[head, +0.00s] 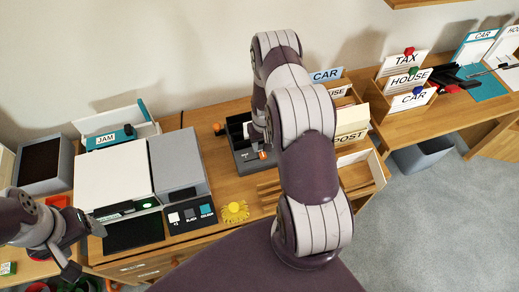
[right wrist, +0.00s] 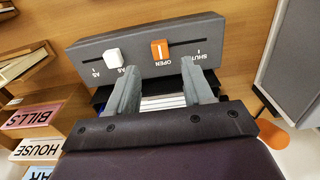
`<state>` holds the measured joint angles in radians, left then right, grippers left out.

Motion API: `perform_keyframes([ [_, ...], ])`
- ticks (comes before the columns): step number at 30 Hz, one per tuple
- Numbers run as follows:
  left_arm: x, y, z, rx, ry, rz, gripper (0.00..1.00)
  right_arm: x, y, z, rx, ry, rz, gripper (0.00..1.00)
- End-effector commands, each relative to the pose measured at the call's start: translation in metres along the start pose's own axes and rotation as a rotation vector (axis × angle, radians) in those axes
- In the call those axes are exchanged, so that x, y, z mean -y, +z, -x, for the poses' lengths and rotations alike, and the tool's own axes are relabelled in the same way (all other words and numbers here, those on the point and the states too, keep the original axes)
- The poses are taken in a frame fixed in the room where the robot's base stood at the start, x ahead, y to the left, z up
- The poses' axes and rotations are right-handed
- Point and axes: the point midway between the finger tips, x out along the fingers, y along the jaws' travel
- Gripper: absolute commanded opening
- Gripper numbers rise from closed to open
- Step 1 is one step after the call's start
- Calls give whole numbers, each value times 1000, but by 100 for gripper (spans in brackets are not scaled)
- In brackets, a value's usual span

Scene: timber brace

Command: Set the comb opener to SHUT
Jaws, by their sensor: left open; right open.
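The comb opener (head: 247,162) is a dark grey machine on the wooden desk, partly hidden by my right arm in the head view. In the right wrist view its grey front panel (right wrist: 215,45) carries an orange slider (right wrist: 160,49) at the OPEN mark, left of the SHUT mark. A white slider (right wrist: 113,56) sits further left in its own slot. My right gripper (right wrist: 160,72) is open and empty, its two fingers just short of the panel, with the orange slider between their lines. My left gripper (head: 86,246) is open and empty at the lower left.
A white-topped machine (head: 112,174) and a grey box (head: 178,160) stand left of the opener. A yellow object (head: 235,211) lies on the desk in front. Card holders marked CAR and POST (head: 350,137) stand close on the right. A bin (head: 422,155) is on the floor.

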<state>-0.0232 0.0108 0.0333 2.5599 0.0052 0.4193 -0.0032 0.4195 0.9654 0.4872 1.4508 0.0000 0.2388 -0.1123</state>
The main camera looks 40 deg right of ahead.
Motion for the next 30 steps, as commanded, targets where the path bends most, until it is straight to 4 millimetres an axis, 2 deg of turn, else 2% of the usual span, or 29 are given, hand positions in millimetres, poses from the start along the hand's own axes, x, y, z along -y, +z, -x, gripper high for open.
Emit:
perform_keyframes([
  [3, 0, -1, 10, 0, 0, 0, 74, 0, 1, -26, 2, 0, 0, 51],
  [9, 0, -2, 14, 0, 0, 0, 74, 0, 0, -55, 0, 0, 0, 51],
  [19, 0, -2, 14, 0, 0, 0, 74, 0, 0, -61, -1, 0, 0, 51],
  [20, 0, -2, 14, 0, 0, 0, 74, 0, 0, -61, -1, 0, 0, 48],
  [24, 0, -2, 14, 0, 0, 0, 74, 0, 0, -61, -1, 0, 0, 2],
  [30, 0, -1, 11, 0, 0, 0, 74, 4, -1, -62, -1, 0, 2, 0],
])
